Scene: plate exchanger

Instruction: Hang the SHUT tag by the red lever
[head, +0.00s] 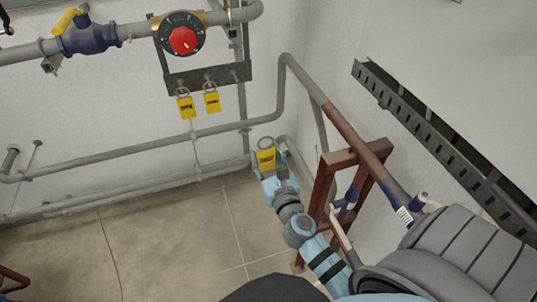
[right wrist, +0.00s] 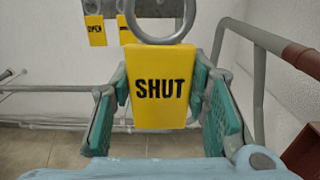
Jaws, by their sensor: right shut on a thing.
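The yellow SHUT tag (head: 266,159) has a grey ring on top. My right gripper (head: 267,172) is shut on it and holds it upright in front of the lower wall pipes. In the right wrist view the tag (right wrist: 160,88) sits between the green finger pads, its lettering facing the camera and its ring cut by the top edge. Two other yellow tags hang from a dark bracket (head: 210,78): the OPEN tag (head: 186,108) and another tag (head: 212,103) whose word I cannot read. No red lever is clearly seen; a red knob (head: 183,40) is on a round dark dial above the bracket. My left gripper is not in view.
A blue valve with a yellow lever (head: 68,20) is on the upper left pipe. Grey pipes (head: 130,152) run along the wall. A brown-red stand (head: 328,185) is close right of my right arm. The tiled floor (head: 160,235) at left is mostly clear.

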